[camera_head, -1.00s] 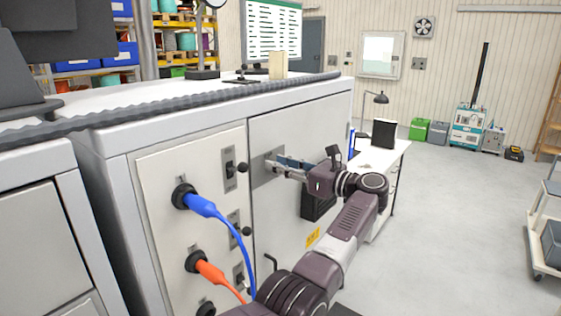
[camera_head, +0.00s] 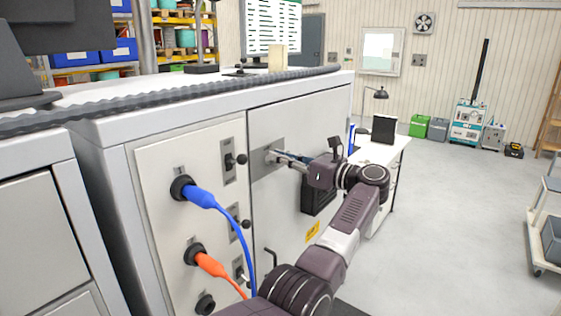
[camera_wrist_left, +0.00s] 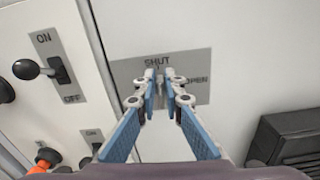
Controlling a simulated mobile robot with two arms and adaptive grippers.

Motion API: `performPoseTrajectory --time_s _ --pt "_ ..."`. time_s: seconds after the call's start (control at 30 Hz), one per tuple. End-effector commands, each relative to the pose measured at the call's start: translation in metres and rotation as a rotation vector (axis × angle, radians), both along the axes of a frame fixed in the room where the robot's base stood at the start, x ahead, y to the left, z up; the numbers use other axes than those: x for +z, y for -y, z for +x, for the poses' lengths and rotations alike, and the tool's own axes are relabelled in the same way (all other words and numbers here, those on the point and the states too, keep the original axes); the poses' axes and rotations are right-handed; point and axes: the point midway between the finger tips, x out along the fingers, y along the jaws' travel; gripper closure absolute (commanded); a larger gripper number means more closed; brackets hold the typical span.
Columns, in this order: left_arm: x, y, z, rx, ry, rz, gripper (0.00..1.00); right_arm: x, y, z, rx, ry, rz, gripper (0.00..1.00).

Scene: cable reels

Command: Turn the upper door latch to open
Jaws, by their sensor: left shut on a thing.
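The upper door latch sits on a grey plate (camera_head: 265,167) near the top left of the cabinet door (camera_head: 300,122). In the left wrist view the plate (camera_wrist_left: 203,64) reads SHUT at the top and OPEN at the right. My left gripper (camera_head: 278,157) reaches the plate from the right. Its fingertips (camera_wrist_left: 160,88) are closed on the latch handle at the plate's middle, and they hide most of the handle. The door looks flush with the cabinet. A lower latch handle (camera_head: 270,262) stands out near the door's bottom left. My right gripper is out of view.
Left of the door, a panel carries switches (camera_head: 230,160) and blue (camera_head: 201,197) and orange (camera_head: 209,264) cable plugs. A black box (camera_head: 317,196) is fixed on the door behind my arm.

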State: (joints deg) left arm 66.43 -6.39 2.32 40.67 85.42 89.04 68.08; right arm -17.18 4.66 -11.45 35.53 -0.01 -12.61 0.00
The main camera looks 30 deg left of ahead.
Motion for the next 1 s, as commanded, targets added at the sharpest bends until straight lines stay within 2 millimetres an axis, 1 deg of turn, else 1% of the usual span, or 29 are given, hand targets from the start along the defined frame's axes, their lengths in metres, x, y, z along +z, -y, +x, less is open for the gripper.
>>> performPoseTrajectory --time_s 0.03,0.1,0.3,0.63,1.0 --pt "-0.005 0.0 0.001 0.0 -0.026 0.0 1.0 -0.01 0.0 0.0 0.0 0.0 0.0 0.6" --pt "-0.005 0.0 0.002 -0.001 -0.075 0.004 1.0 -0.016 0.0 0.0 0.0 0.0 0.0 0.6" --pt "-0.005 0.0 0.005 -0.001 -0.251 0.018 1.0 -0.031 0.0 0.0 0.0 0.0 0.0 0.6" --pt "-0.004 0.0 0.01 -0.001 -0.566 0.044 1.0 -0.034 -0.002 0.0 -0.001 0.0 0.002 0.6" --pt "-0.008 0.001 0.015 0.0 -0.916 0.07 1.0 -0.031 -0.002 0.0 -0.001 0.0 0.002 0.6"
